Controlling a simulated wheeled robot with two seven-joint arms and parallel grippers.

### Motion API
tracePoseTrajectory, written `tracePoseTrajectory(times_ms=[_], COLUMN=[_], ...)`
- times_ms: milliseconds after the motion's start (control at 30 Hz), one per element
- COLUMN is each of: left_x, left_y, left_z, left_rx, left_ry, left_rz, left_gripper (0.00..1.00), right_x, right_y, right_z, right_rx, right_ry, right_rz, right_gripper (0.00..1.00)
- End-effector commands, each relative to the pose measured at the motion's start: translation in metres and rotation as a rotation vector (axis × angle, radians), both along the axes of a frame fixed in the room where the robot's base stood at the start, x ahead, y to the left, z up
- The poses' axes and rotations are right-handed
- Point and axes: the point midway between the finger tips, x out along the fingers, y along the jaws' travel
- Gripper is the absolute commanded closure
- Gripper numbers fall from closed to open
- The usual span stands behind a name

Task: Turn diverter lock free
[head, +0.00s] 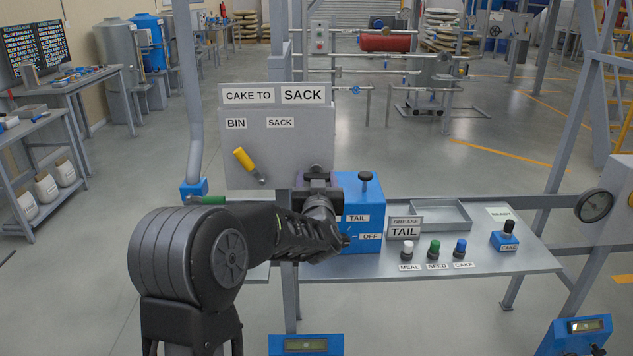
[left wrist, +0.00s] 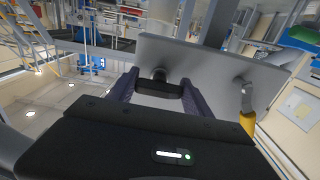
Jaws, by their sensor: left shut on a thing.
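The grey diverter panel (head: 275,148) stands upright under a CAKE TO SACK sign (head: 275,94) and carries BIN and SACK labels. A yellow-handled lever (head: 246,162) sits at its lower left, the handle leaning up and left. The same handle shows in the left wrist view (left wrist: 247,123). My left gripper (head: 318,180) is at the panel's lower right corner. Between its fingers in the left wrist view is a dark knob (left wrist: 158,88) on a short post from the panel, apparently the diverter lock. The gripper is shut on it and mostly hides it in the head view.
A blue TAIL box (head: 363,215) with a black top knob stands close right of the gripper. A green handle (head: 207,200) lies left.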

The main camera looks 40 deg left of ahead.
Motion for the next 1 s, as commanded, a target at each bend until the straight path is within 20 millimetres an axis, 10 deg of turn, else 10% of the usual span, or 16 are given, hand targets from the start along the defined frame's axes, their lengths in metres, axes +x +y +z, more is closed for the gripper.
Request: tracePoseTrajectory(times_ms=[300, 333, 567, 1000], left_x=[0.0002, 0.0002, 0.0001, -0.0085], left_y=[-0.0002, -0.0002, -0.0001, -0.0070], left_z=[-0.0006, -0.0006, -0.0005, -0.0007], left_rx=[-0.034, -0.034, -0.033, -0.033], left_ry=[-0.026, -0.026, -0.025, -0.025], left_rz=[0.000, 0.000, 0.000, -0.001], left_gripper=[0.82, 0.40, 0.21, 0.20], right_x=[0.0000, 0.0000, 0.0001, 0.0000], right_y=[-0.0001, -0.0001, -0.0001, -0.0001], right_z=[-0.0068, -0.0068, -0.0068, -0.0089], right_rx=[0.000, 0.000, 0.000, 0.000], right_ry=[0.000, 0.000, -0.001, 0.000], right_rz=[0.000, 0.000, 0.000, 0.000], right_gripper=[0.64, 0.64, 0.64, 0.64])
